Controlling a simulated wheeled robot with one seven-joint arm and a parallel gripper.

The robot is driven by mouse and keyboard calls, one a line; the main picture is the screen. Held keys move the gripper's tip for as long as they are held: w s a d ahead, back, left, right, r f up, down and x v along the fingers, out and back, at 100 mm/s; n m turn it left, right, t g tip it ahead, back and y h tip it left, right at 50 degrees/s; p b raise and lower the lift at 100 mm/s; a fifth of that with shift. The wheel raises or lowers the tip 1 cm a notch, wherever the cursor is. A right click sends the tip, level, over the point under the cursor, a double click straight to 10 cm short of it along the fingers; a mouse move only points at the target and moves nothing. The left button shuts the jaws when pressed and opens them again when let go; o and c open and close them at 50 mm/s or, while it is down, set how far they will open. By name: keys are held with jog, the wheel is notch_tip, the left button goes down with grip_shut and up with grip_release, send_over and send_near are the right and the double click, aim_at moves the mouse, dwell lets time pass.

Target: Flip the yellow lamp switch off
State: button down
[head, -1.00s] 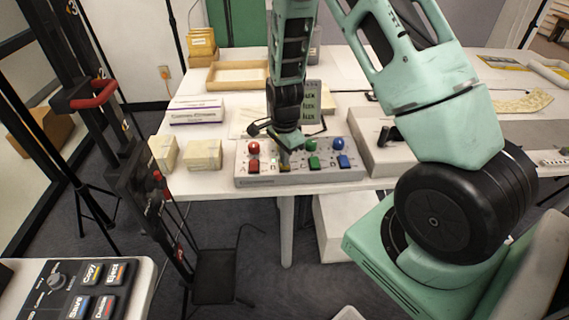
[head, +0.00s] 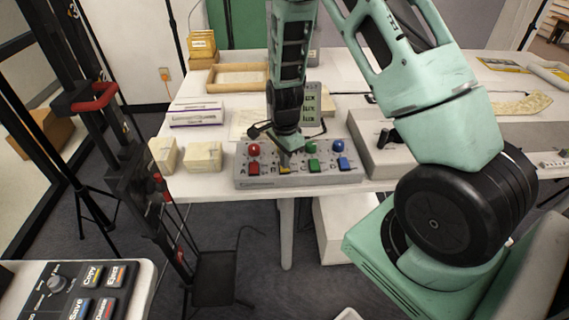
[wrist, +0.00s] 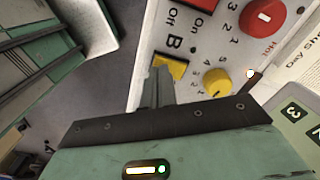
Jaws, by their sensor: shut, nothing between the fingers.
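The control box (head: 258,181) lies near the table's front edge, with a row of coloured rocker switches and knobs. The yellow switch (head: 284,170), beside the letter B, also shows in the wrist view (wrist: 173,66), partly covered by my fingers. Its label "Off" is readable there, but I cannot tell which way the rocker is tilted. A yellow knob (wrist: 216,81) is beside it. My gripper (head: 285,162) is shut and empty, pointing down at the yellow switch. Its fingertips (wrist: 158,72) overlap the switch's edge in the wrist view; contact is unclear.
A red switch (head: 254,168) sits left of the yellow one, green (head: 315,166) and blue (head: 344,163) ones to its right. A lux display (head: 312,101) stands behind. Cartons (head: 203,157) lie left; a larger grey case (head: 377,160) is close on the right.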

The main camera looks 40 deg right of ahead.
jog(key=shift+r+p, duration=2.4)
jog(key=shift+r, duration=0.7)
